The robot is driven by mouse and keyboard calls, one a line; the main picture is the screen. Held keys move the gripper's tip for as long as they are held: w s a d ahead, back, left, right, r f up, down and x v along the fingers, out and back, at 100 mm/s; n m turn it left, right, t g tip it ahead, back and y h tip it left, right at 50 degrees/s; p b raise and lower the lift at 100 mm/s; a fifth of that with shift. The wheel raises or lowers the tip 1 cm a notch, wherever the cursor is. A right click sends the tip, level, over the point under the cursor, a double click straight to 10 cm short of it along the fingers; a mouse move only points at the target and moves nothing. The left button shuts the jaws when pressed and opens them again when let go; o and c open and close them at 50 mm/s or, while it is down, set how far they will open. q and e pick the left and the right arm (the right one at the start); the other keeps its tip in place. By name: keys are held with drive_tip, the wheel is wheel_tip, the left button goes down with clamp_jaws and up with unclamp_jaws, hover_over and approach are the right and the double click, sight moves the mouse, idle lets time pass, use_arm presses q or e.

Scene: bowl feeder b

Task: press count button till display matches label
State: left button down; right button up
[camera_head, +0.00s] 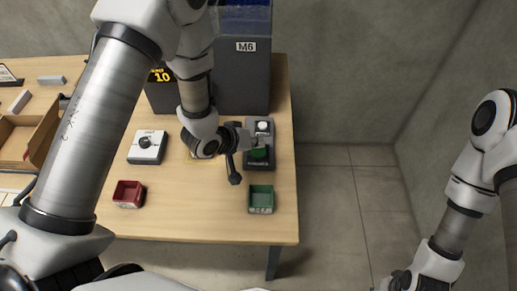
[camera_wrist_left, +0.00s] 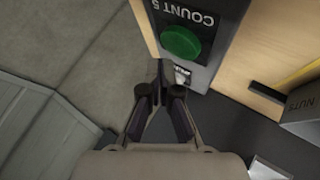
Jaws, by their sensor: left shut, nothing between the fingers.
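The green count button (camera_head: 259,153) sits on a dark box at the table's right side. In the left wrist view the green button (camera_wrist_left: 181,42) shows large, with upside-down lettering that reads COUNT 5. The display (camera_head: 160,76) on a dark housing shows a yellow 10; its upper line is too small to read. A label (camera_head: 246,46) on the grey machine reads M6. My left gripper (camera_head: 246,138) is at the box's left edge, close to the button. In the left wrist view my left gripper (camera_wrist_left: 160,72) is shut and empty, its tips beside the button panel, apart from the green cap.
A white button (camera_head: 263,127) stands behind the green one. A green bin (camera_head: 261,198) and a red bin (camera_head: 129,193) are nearer the front edge. A white box with a black knob (camera_head: 147,146) is left. In the wrist view a grey container (camera_wrist_left: 301,112) reads NUTS.

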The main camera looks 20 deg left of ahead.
use_arm(q)
wheel_tip(320, 180, up, 5)
drive_tip(key=p, duration=0.4)
drive_tip(key=shift+f, duration=0.1)
idle(1.6)
drive_tip(key=shift+b, duration=0.3)
wheel_tip(320, 180, up, 4)
drive_tip(key=f+b, duration=0.1)
drive_tip(key=b, duration=0.9)
hover_over(257, 152)
wheel_tip(257, 152, down, 6)
drive_tip(key=shift+a+f, duration=0.1)
drive_tip(key=shift+f, duration=0.95)
